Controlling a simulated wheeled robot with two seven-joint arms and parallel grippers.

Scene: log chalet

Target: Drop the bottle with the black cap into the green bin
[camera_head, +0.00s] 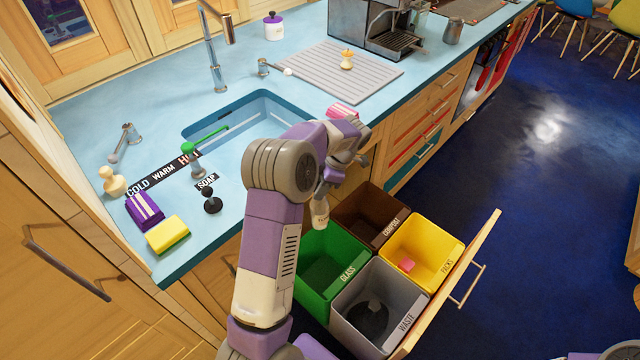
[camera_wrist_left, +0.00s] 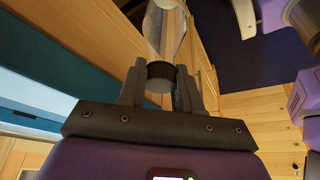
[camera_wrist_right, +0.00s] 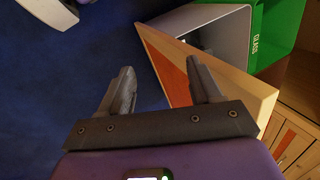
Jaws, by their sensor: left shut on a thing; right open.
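My left gripper (camera_wrist_left: 160,88) is shut on the bottle at its black cap (camera_wrist_left: 160,73); the clear bottle body (camera_wrist_left: 166,32) extends beyond the fingertips. In the head view the pale bottle (camera_head: 320,213) hangs below my left gripper (camera_head: 326,190), above the back edge of the green bin. The green bin (camera_head: 312,298), labelled GLASS, stands in the pulled-out drawer; its inside is dark. It also shows in the right wrist view (camera_wrist_right: 288,30). My right gripper (camera_wrist_right: 162,88) is open and empty beside the drawer front.
A brown compost bin (camera_head: 350,207), a yellow packs bin (camera_head: 415,240) with a pink item, and a grey waste bin (camera_head: 350,312) with a dark item share the drawer. The drawer front (camera_head: 455,280) stands out into the room. The counter (camera_head: 100,95) lies behind the bins.

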